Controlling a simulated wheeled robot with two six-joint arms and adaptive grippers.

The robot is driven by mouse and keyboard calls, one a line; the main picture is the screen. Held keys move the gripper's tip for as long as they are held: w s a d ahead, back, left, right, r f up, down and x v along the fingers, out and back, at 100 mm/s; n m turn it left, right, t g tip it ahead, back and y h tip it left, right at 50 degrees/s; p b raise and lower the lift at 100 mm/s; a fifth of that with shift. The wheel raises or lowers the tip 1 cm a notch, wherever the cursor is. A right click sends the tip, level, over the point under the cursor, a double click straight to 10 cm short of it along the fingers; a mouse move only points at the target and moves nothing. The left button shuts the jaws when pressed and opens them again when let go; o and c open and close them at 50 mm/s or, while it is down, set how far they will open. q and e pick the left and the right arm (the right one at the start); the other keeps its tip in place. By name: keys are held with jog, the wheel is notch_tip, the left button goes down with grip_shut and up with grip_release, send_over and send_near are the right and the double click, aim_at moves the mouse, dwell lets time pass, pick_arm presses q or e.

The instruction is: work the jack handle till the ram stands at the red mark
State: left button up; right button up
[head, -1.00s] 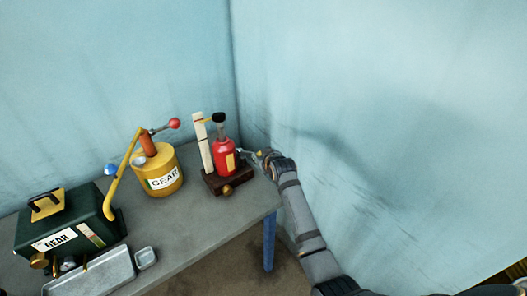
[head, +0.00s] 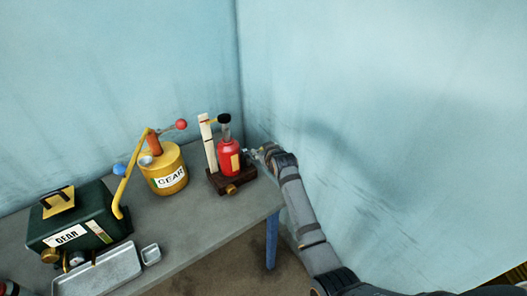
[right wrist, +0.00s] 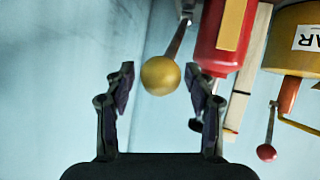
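The red jack (head: 229,158) stands upright on a dark wooden base (head: 240,184) at the table's right end. Its ram has a black cap (head: 224,118) on top. The handle ends in a yellow ball knob (right wrist: 161,76), which shows between the fingertips of my right gripper (right wrist: 158,80) in the right wrist view. The gripper (head: 259,152) is open, with gaps visible beside the knob. My left gripper is not in view.
A yellow can (head: 164,170) with a red-knobbed lever stands left of the jack. A dark green box (head: 72,213), a metal tray (head: 98,275) and a small dish (head: 151,254) are further left. The blue wall (head: 330,130) rises close behind my right gripper.

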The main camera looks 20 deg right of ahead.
jog(key=shift+s+f, duration=0.15)
jog(key=v, duration=1.1)
jog(key=shift+s+r, duration=0.2)
jog(key=shift+s, duration=0.15)
jog(key=shift+d, duration=0.1)
jog(key=s+f+g+b, duration=0.1)
jog(key=s+f+g, duration=0.2)
jog(key=f, duration=1.9)
jog(key=s+d+f+m+g+b, duration=0.1)
jog(key=s+f+g, duration=0.1)
jog(key=s+f, duration=0.55)
jog(key=s+d+f+g, duration=0.1)
jog(key=s+f, duration=0.4)
jog(key=f, duration=0.6)
jog(key=s+d+f+g, duration=0.1)
jog(key=s+d+f, duration=0.1)
jog(key=s+f, duration=0.4)
jog(key=s+d+f+g+b, duration=0.1)
jog(key=s+f, duration=0.6)
jog(key=s, duration=1)
jog(key=s+d+f+m+g+h, duration=0.1)
jog(key=s+d+f+g, duration=0.2)
jog(key=s, duration=0.9)
notch_tip(320, 180, down, 4)
jog(key=shift+d+r+b, duration=0.15)
jog(key=shift+d+b, duration=0.15)
jog(key=shift+d, duration=0.35)
